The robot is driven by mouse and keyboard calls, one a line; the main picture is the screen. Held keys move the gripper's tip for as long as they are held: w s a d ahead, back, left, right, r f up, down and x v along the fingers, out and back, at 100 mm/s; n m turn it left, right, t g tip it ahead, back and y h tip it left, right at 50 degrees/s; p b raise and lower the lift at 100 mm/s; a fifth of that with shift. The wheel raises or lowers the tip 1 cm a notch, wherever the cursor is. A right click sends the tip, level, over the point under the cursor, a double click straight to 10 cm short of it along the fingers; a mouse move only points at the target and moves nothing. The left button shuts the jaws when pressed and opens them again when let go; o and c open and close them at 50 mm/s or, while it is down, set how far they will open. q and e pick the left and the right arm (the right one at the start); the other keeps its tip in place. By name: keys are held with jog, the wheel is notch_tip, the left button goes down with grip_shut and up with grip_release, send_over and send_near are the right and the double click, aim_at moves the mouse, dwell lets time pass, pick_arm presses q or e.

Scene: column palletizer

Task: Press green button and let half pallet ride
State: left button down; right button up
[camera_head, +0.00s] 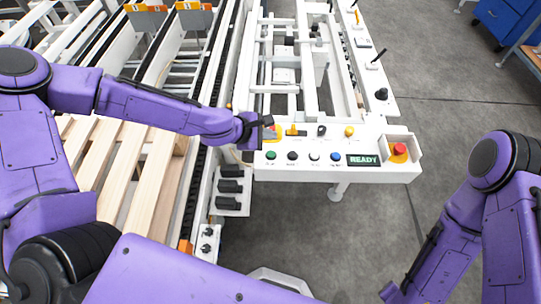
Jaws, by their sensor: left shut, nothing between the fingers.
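The green button (271,155) is at the left end of a row of buttons on the white control panel (300,172). My left gripper (270,122) is shut and empty. It is over the panel's back left corner, a little behind the green button in the picture and apart from it. A wooden pallet (127,170) with pale slats lies on the conveyor at the left, partly hidden by my left arm. My right arm is at the right edge, and its gripper is out of the picture.
Black, white and blue buttons (336,157) follow the green one. A display (363,160) reads READY. A red emergency stop (399,150) is at the panel's right. White machine frames (290,60) stand behind. Grey floor (450,110) is clear at the right, before a blue cabinet (508,18).

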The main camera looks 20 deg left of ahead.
aim_at(269, 156)
pick_arm(q)
notch_tip(269, 156, down, 6)
jog(key=b, duration=0.5)
jog(key=shift+f, duration=0.2)
pick_arm(e)
notch_tip(269, 156, down, 6)
dwell(1.1)
pick_arm(q)
jog(key=shift+f+b, duration=0.3)
jog(key=shift+f, duration=0.1)
pick_arm(e)
jog(key=shift+f, duration=0.35)
